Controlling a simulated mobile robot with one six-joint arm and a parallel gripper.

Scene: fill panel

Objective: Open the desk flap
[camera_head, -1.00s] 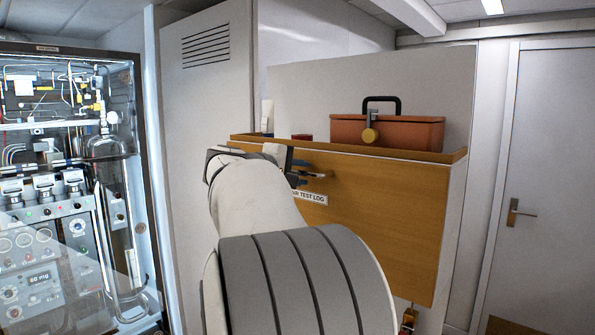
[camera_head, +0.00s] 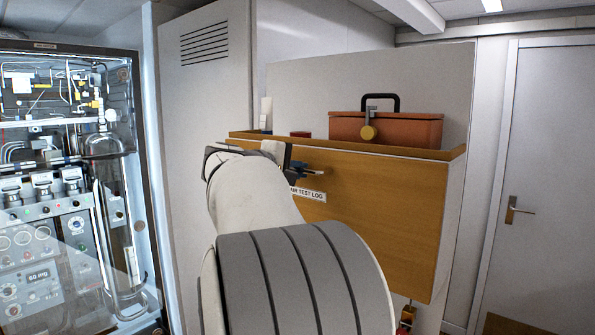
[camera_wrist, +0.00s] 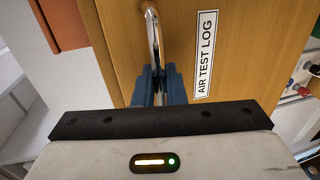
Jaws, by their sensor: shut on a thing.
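The desk flap (camera_head: 385,210) is a wooden front panel under a shelf top, labelled "AIR TEST LOG" (camera_head: 308,194). It stands upright and looks closed. The flap also fills much of the wrist view (camera_wrist: 235,25). A metal bar handle (camera_wrist: 153,35) is fixed on it, beside the label. My gripper (camera_wrist: 155,85) has its blue fingers shut on the handle. In the head view my gripper (camera_head: 300,170) is at the flap's upper left, and my arm hides the flap's lower left part.
An orange toolbox (camera_head: 400,129) with a black handle sits on top of the desk. A glass-fronted equipment cabinet (camera_head: 70,190) stands at the left. A white door (camera_head: 550,180) is at the right. A small red item (camera_head: 406,318) shows below the flap.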

